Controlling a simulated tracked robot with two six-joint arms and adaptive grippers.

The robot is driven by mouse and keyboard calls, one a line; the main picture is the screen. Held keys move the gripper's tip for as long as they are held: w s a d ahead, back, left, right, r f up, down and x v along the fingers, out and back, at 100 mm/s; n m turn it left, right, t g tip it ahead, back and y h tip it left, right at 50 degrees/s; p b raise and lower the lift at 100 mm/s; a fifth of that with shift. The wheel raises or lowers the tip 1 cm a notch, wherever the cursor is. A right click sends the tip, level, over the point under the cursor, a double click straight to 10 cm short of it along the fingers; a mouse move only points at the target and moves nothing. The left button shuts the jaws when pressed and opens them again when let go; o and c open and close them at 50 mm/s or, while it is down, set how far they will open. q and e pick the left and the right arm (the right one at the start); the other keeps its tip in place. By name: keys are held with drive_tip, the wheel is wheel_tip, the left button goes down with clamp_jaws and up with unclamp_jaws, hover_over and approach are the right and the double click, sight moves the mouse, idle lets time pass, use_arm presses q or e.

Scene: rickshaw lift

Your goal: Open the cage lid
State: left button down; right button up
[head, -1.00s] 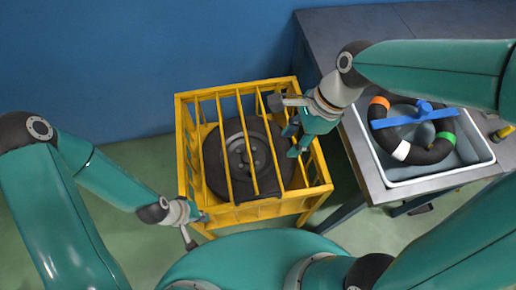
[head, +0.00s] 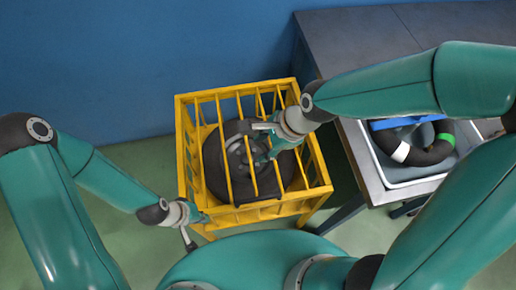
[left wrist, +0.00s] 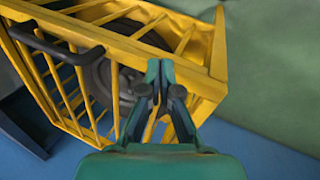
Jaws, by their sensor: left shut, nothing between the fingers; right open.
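The yellow barred cage (head: 181,130) stands on the floor, and its lid (head: 228,170) lies shut across the top. A dark wheel (head: 215,175) sits inside under the bars. A black handle (left wrist: 55,45) shows on the cage in the left wrist view, left of my fingers. My left gripper (head: 203,217) is shut and empty at the cage's near left corner; its fingertips (left wrist: 160,70) overlap the yellow frame in the wrist view, and contact is unclear. My right gripper (head: 258,145) is open above the lid's middle, hiding part of the bars and wheel.
A grey table (head: 355,45) stands to the right of the cage. It holds a white-rimmed basin (head: 378,165) with a dark ring banded white and green, partly hidden by my right arm. A blue wall (head: 130,70) is behind. Green floor is free left of the cage.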

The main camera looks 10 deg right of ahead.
drive_tip(key=shift+x, duration=2.05)
clamp_jaws()
